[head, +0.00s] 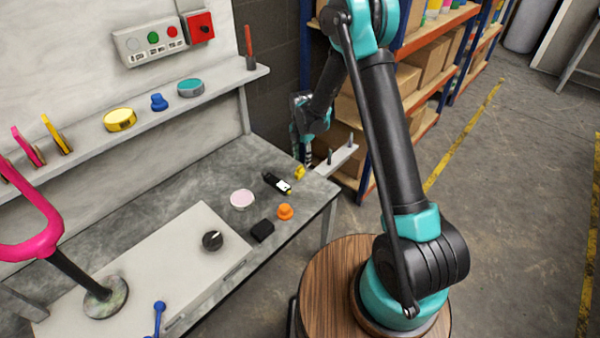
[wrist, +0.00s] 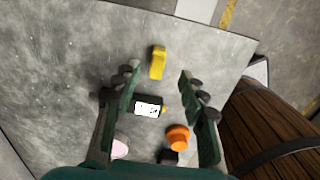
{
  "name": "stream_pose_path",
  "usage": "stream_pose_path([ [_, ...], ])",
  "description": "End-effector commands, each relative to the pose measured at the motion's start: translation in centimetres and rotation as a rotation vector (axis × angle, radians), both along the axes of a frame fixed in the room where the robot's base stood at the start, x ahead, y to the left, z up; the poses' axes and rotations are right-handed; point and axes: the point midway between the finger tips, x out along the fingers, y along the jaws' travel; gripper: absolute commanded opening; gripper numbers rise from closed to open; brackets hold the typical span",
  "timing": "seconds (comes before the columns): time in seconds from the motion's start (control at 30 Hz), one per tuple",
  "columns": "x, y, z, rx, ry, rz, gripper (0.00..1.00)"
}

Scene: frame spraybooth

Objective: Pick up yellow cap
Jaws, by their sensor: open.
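A small yellow piece (head: 299,171), which looks like the yellow cap, lies on the grey worktable near its back right corner. In the wrist view the yellow piece (wrist: 157,62) looks longish, just beyond the fingertips and between their lines. My gripper (wrist: 160,82) is open and empty, pointing down over the table. In the head view my gripper (head: 307,150) is just above the yellow piece, with its fingers hard to make out. A black item with a white label (wrist: 148,106) lies between the fingers in the wrist view, apparently below them.
An orange knob-like piece (head: 285,211), a pale pink disc (head: 242,199) and a black block (head: 262,231) lie nearby. The shelf holds a round yellow lid (head: 120,119) and a blue piece (head: 158,102). Bare tabletop lies left of the yellow piece.

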Motion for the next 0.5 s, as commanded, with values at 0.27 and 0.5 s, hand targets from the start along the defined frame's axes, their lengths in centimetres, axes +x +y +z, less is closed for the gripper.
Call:
stream_pose_path([
  [0.27,-0.1,0.3,-2.0,0.000,0.000,0.000,0.42],
  [0.5,-0.3,0.7,-5.1,0.000,0.000,-0.001,0.42],
])
